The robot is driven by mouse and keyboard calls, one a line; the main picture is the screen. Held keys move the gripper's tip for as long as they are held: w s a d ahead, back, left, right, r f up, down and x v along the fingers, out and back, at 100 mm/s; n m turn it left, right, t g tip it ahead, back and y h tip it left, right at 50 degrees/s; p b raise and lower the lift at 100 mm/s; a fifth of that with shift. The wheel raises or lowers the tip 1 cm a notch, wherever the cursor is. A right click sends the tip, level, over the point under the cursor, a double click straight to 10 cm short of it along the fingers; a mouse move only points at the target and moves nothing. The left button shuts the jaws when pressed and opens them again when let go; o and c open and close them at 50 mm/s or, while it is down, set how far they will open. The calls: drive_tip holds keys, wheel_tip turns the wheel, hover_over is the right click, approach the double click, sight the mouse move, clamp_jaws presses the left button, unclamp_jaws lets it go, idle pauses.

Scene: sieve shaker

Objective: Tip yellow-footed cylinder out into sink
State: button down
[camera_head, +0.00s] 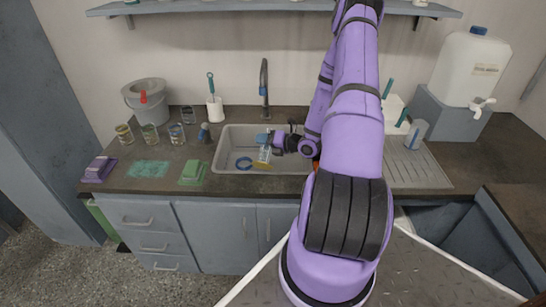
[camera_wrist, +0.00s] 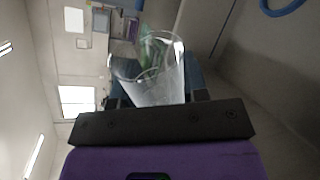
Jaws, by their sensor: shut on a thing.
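The yellow-footed cylinder (camera_head: 265,155) is clear and is held over the sink (camera_head: 229,141). Its yellow foot (camera_head: 262,165) is at the lower end in the head view, and the cylinder leans slightly there. My gripper (camera_head: 269,141) is shut on it, reaching in from the right above the basin. In the wrist view the clear vessel (camera_wrist: 150,82) stands out beyond the dark gripper body, with a round rim visible. The yellow foot does not show there. I cannot tell whether anything is inside it.
A blue ring (camera_head: 244,163) lies in the sink. The tap (camera_head: 264,85) stands behind it. Several jars, a grey bucket (camera_head: 146,98) and sponges stand left. A drainboard (camera_head: 418,168) and a white canister (camera_head: 468,70) are right. A shelf (camera_head: 250,7) runs above.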

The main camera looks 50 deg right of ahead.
sight(265, 148)
drive_tip(key=shift+f+m+p, duration=0.35)
drive_tip(key=shift+f+m, duration=0.2)
drive_tip(key=shift+m, duration=0.45)
idle(0.5)
drive_tip(key=shift+w+d+f+m+g+y+p, duration=0.25)
drive_tip(key=shift+d+f+m+g+y+p, duration=0.15)
drive_tip(key=shift+d+m, duration=0.2)
idle(0.6)
drive_tip(key=shift+f+m+y+p, duration=0.4)
drive_tip(key=shift+f+m, duration=0.5)
drive_tip(key=shift+f, duration=0.4)
idle(0.5)
drive_tip(key=shift+r, duration=0.1)
